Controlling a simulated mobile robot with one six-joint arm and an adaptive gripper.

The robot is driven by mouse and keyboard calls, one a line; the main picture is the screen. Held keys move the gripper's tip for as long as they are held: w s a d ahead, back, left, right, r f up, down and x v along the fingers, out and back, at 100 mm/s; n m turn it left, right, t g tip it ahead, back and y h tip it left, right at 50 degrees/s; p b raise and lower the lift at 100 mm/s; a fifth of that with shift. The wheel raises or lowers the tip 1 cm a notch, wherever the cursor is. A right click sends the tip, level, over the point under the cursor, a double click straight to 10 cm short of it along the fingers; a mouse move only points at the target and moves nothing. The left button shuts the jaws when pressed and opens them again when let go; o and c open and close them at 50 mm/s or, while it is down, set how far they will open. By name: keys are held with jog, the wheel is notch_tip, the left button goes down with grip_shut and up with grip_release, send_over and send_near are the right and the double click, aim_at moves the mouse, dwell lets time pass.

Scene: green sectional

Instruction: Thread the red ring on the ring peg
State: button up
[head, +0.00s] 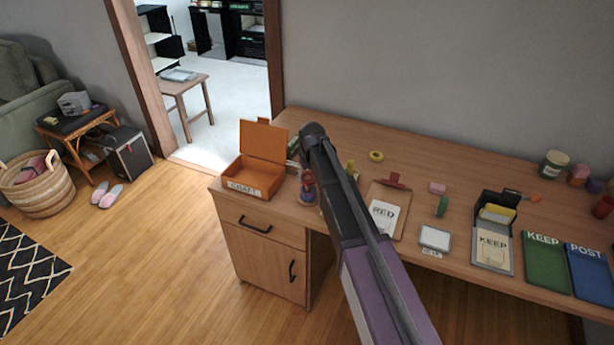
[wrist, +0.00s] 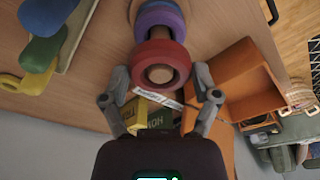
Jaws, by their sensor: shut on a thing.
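The red ring (wrist: 181,62) is between the fingertips of my gripper (wrist: 160,76) in the wrist view, one finger on each side of it. My gripper is shut on it. The ring peg's brown rounded tip (wrist: 158,74) shows inside the ring's hole, so the ring appears to be around the peg's top. I cannot tell whether the red ring touches the blue one. In the head view the stack (head: 307,190) stands beside my arm, and my fingers are not clear there.
An open orange craft box (head: 252,176) stands close left of the stack, near the desk's left edge. A clipboard (head: 386,210), a white-topped pad (head: 434,239) and a black holder (head: 495,212) lie to the right. A yellow ring (head: 376,156) lies toward the wall.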

jog(key=shift+f+b, duration=1.25)
jog(key=shift+f, duration=0.1)
jog(key=shift+f, duration=0.15)
jog(key=o, duration=0.7)
jog(key=shift+s, duration=0.1)
jog(key=s+d+r+m+p, duration=0.1)
jog(key=s+d+r+p, duration=0.1)
jog(key=s+d, duration=0.5)
jog(key=s+d+r+m+g+p, duration=0.1)
jog(key=s+d+r+m+p, duration=0.1)
jog(key=s+d, duration=0.5)
jog(key=s+d+r+m+p, duration=0.2)
jog(key=s+d+r+p, duration=0.2)
jog(key=s+d, duration=0.4)
jog(key=shift+s+d+r+g+h, duration=0.1)
jog(key=shift+s+g+h, duration=0.1)
jog(key=shift+s, duration=0.7)
jog(key=shift+s+r+g+h, duration=0.1)
jog(key=shift+s+h, duration=0.1)
jog(key=shift+s, duration=0.7)
